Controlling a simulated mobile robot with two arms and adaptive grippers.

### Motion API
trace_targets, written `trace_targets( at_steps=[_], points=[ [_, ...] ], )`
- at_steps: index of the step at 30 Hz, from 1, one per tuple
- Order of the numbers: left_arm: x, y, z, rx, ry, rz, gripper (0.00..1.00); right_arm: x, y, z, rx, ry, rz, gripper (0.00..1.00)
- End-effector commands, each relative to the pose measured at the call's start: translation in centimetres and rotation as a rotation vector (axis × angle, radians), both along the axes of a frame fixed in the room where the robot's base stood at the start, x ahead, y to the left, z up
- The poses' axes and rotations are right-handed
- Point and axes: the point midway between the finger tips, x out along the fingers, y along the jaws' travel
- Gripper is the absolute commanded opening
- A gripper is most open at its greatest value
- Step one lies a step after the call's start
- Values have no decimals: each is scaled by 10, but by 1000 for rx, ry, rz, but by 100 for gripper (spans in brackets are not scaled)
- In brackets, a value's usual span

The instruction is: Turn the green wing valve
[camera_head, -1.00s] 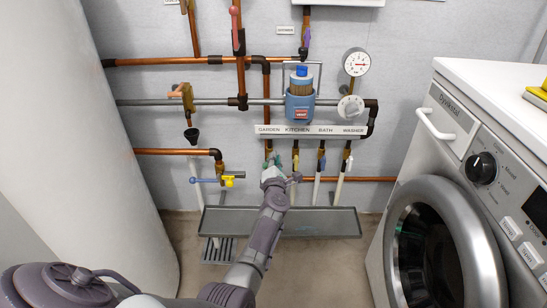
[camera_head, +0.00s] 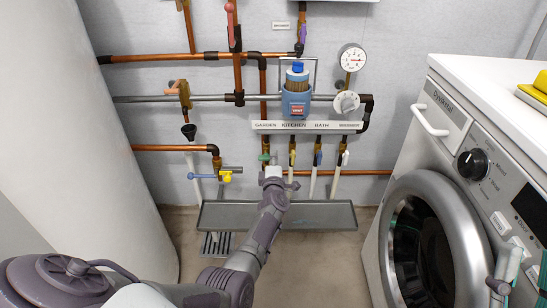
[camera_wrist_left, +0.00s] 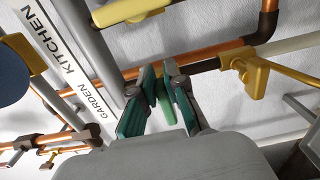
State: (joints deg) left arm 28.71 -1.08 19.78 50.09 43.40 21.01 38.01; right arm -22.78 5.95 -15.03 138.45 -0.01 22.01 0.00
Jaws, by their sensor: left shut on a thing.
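The green wing valve (camera_head: 265,157) is on the pipe under the GARDEN label, at the left end of the valve row. In the left wrist view its green handle (camera_wrist_left: 166,104) lies between my fingers. My left gripper (camera_head: 270,170) reaches it from below and is shut on it. The wrist view also shows the two green-padded fingers of the left gripper (camera_wrist_left: 160,108) on either side of the handle. The gripper hides part of the valve body. Part of my right gripper (camera_head: 522,272), grey with a teal pad, shows at the lower right edge; its jaw state is unclear.
A yellow-handled kitchen valve (camera_head: 292,157) stands close to the right, with the blue-handled bath valve (camera_head: 318,158) beyond. A grey drip tray (camera_head: 325,215) lies below. A yellow and blue tap (camera_head: 226,177) is to the left. The washing machine (camera_head: 432,240) fills the right side.

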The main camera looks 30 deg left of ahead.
Motion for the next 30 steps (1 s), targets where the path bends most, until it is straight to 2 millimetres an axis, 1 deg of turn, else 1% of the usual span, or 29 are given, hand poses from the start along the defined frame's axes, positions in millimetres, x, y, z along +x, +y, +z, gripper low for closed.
trace_targets(
  at_steps=[15, 16, 18, 20, 30],
  points=[
    [1, -1, -1, 15, 10, -3, 0, 2, 0, -1, -3, 12, -1, 40],
    [1, -1, -1, 15, 10, -3, 16, 2, 0, -1, -3, 12, -1, 40],
    [1, -1, -1, 15, 10, -3, 28, 2, 0, -1, -3, 11, -1, 40],
    [0, -1, -1, 14, 10, -2, 38, 2, 0, -1, -3, 11, -1, 40],
    [0, 0, 0, -9, -5, -1, 38, 1, 0, -2, -3, 9, 1, 40]
  ],
)
